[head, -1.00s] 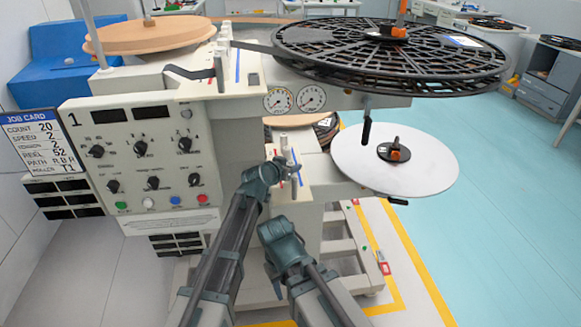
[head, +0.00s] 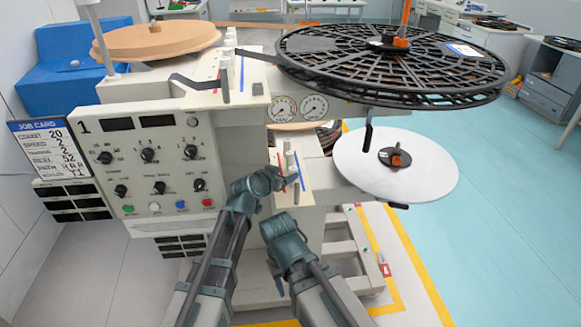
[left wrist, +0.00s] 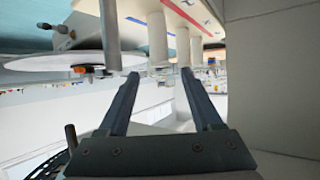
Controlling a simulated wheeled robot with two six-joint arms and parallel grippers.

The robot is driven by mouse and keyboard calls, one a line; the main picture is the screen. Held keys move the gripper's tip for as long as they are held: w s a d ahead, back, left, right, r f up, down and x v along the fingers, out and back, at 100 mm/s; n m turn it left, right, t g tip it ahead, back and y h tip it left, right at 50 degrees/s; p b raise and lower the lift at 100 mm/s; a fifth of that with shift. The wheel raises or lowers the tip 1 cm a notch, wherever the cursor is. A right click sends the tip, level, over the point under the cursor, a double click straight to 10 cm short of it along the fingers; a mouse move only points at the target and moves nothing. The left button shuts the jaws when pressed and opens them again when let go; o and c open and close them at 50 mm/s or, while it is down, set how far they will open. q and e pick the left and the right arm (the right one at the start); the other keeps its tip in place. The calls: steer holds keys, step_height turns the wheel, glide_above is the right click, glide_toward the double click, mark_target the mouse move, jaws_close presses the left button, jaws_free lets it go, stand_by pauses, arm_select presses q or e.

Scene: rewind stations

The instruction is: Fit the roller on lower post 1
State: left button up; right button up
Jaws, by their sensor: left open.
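The lower post plate (head: 306,184), cream with red and blue lines, juts from the station under the gauges and carries short upright posts and pale rollers (head: 288,146). My left gripper (head: 280,178) is at the plate's left edge. The upside-down left wrist view shows its jaws (left wrist: 158,76) open with nothing clamped. A pale roller (left wrist: 157,38) on the plate stands just beyond and between the fingertips, apparently apart from them. More pale rollers (left wrist: 182,46) and a grey metal post (left wrist: 109,36) stand beside it. My right gripper (head: 284,272) is low in front; its fingers are unclear.
A white disc (head: 395,180) sits right of the plate, under a large black slotted reel (head: 390,65). The control panel (head: 155,165) and job card (head: 50,150) are left. The upper plate (head: 235,85) overhangs the lower one.

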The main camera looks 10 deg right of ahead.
arm_select(q)
steer(key=p+v, duration=0.1)
steer(key=v, duration=0.4)
steer(key=shift+f, duration=0.1)
steer(key=s+a+f+n+g+y, duration=0.35)
steer(key=s+a+f+g, duration=0.2)
steer(key=s+a, duration=0.5)
steer(key=s+a+f+n+g+y, duration=0.35)
steer(key=s+a+f, duration=0.35)
steer(key=s+a, duration=0.4)
steer(key=s+d+m+g+y, duration=0.15)
steer(key=s+d+m, duration=0.3)
steer(key=d, duration=0.55)
step_height(320, 180, up, 17)
steer(key=p, duration=1.7)
steer(key=shift+s+r, duration=0.15)
steer(key=shift+s, duration=0.15)
steer(key=shift+a+n, duration=0.1)
steer(key=shift+n, duration=0.15)
